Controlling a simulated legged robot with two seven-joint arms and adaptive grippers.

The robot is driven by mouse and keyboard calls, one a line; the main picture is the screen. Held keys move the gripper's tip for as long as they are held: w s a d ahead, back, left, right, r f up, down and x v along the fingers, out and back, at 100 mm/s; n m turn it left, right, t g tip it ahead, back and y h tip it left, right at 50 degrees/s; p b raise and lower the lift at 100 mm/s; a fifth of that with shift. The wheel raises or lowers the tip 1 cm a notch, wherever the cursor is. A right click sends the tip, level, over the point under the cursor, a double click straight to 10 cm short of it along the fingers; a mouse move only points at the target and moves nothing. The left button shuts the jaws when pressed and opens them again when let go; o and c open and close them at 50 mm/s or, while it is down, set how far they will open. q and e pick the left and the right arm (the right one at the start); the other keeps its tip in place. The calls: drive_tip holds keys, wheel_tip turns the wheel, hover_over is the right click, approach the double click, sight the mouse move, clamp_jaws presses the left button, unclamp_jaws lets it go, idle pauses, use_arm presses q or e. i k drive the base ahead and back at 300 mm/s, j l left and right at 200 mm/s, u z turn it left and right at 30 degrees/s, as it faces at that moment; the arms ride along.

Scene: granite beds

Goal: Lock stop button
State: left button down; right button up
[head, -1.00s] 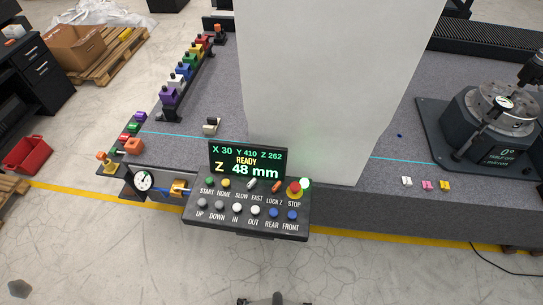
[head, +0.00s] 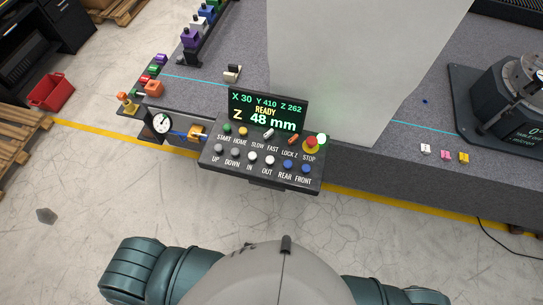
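The red stop button (head: 311,142) sits on a yellow base at the right end of the control panel (head: 213,157), above the label STOP. A white round light or knob is just beside it at the upper right. The LOCK Z lever (head: 292,140), orange, stands to its left. Parts of my own body show at the bottom of the head view, but neither gripper is in view. Nothing touches the button.
The granite bed (head: 365,165) lies behind the panel, with a tall pale column (head: 350,70) on it. A rotary table (head: 505,105) stands at right. A red bin (head: 51,92) is on the floor at left. The floor before the panel is clear.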

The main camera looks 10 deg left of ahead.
sight(311, 141)
drive_tip(key=i+l+u, duration=0.15)
drive_tip(key=l+u, duration=0.2)
drive_tip(key=i+l+u, duration=0.15)
drive_tip(key=u, duration=0.15)
drive_tip(key=l+u, duration=0.35)
drive_tip(key=i+l, duration=0.05)
